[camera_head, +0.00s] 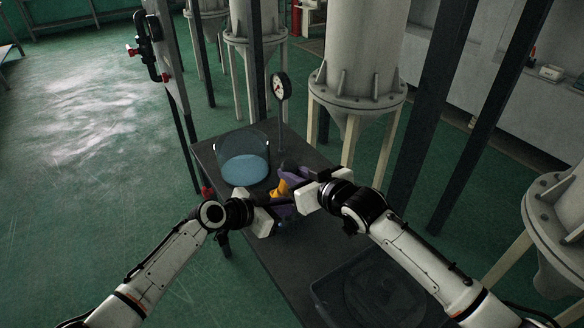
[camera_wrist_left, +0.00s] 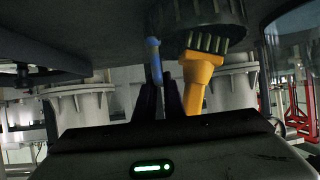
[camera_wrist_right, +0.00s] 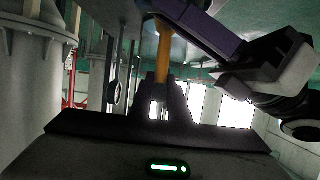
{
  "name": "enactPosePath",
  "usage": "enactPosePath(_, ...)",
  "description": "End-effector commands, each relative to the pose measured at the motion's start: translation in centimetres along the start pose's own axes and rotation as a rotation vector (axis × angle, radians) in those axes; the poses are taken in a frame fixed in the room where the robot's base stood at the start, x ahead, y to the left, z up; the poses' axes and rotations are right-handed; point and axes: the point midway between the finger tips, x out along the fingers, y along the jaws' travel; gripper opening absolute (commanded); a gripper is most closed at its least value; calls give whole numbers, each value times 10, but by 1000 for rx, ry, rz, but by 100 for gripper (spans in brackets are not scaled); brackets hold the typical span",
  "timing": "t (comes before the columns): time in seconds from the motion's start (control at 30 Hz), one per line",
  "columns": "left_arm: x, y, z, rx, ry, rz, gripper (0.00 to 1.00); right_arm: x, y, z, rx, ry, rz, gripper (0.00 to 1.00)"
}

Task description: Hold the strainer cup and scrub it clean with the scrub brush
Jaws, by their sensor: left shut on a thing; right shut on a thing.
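The scrub brush has a yellow handle (camera_head: 279,188). It also shows in the left wrist view (camera_wrist_left: 198,82) and between the fingers in the right wrist view (camera_wrist_right: 163,50). My right gripper (camera_head: 297,183) is shut on it. My left gripper (camera_head: 276,211) is shut close beside it. A blue rod (camera_wrist_left: 153,58) rises at the left fingers and seems to be the strainer cup's handle. A dark round piece (camera_wrist_left: 196,14) with a row of pale teeth or slots meets the yellow handle's top. Whether this is cup or brush head, and whether they touch, I cannot tell.
A clear round basin (camera_head: 243,146) with blue liquid stands on the dark table (camera_head: 262,252), left of the grippers. A black tray (camera_head: 330,303) lies at the near right. A gauge on a post (camera_head: 280,88) and large tanks (camera_head: 362,50) stand behind the table.

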Motion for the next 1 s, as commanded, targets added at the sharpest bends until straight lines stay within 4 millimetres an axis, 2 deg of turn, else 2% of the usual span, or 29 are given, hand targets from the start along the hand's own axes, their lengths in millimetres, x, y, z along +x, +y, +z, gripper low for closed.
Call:
enactPosePath(0.57, 0, 0, 1, 0, -1, 0, 0, 0, 0, 0, 0, 2, -1, 0)
enactPosePath(1.0, 0, 0, 1, 0, -1, 0, 0, 3, 0, 8, 1, 2, -1, 0)
